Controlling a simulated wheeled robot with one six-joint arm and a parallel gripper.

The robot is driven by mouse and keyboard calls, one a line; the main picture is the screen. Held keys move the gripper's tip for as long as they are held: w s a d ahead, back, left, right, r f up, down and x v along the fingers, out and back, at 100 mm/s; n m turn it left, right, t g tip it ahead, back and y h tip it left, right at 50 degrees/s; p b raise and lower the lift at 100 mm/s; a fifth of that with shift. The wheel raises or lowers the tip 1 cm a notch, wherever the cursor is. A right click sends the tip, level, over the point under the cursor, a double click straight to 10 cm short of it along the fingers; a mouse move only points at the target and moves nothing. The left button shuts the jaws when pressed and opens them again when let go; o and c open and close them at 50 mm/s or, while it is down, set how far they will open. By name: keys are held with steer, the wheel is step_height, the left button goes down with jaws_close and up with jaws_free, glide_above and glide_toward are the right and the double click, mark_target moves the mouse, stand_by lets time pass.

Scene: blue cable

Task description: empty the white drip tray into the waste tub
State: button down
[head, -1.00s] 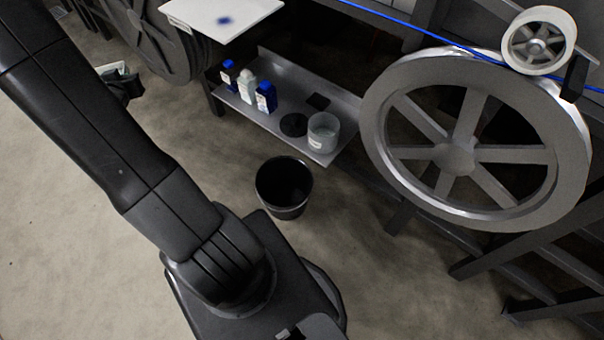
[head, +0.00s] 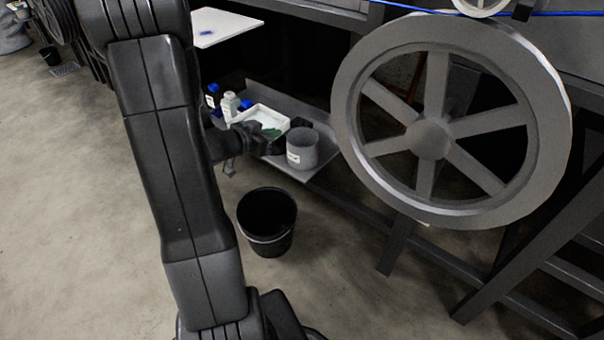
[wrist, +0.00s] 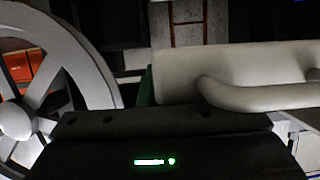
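In the wrist view the tray's pale wall and rounded rim or handle (wrist: 250,98) fill the right side, close to the gripper body. The tray looks roughly level; its height above the shelf is unclear. The black waste tub (head: 267,238) stands on the floor below and nearer; its inside is dark.
A grey metal shelf (head: 322,170) holds a grey labelled cup (head: 302,152), a white bottle (head: 230,104) and blue-topped bottles (head: 213,97). A big spoked wheel (head: 345,115) and dark frame legs stand at right. A white panel (head: 222,25) is above left. Floor left is open.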

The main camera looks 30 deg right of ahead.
steer(key=s+d+f+m+g+b, duration=0.3)
steer(key=s+d+f+g+b, duration=0.1)
steer(key=s+d+f, duration=0.2)
steer(key=w+d+r+n+g+y+p, duration=0.1)
steer(key=p, duration=0.6)
steer(key=w+d+r+g+y+p, duration=0.1)
steer(key=w+p, duration=0.1)
steer(key=p, duration=0.5)
steer(key=shift+w+d+n, duration=0.1)
steer(key=shift+d+n, duration=0.3)
steer(key=shift+p, duration=0.7)
steer(key=w+p, duration=0.1)
steer(key=p, duration=0.2)
steer(key=shift+d+g+y+p, duration=0.3)
steer(key=shift+d+y+p, duration=0.1)
steer(key=shift+w+d+f+p, duration=0.1)
steer(key=shift+f+p, duration=0.15)
steer(key=shift+p, duration=0.2)
steer(key=shift+w+d+r+n+g+y+p, duration=0.15)
steer(key=shift+w+r+n+g+y+p, duration=0.2)
steer(key=shift+p, duration=1.7)
steer(key=shift+w+d+r+n+g+y+p, duration=0.15)
steer(key=shift+r+n+y+p, duration=0.3)
steer(key=shift+p, duration=1.6)
steer(key=shift+r, duration=0.25)
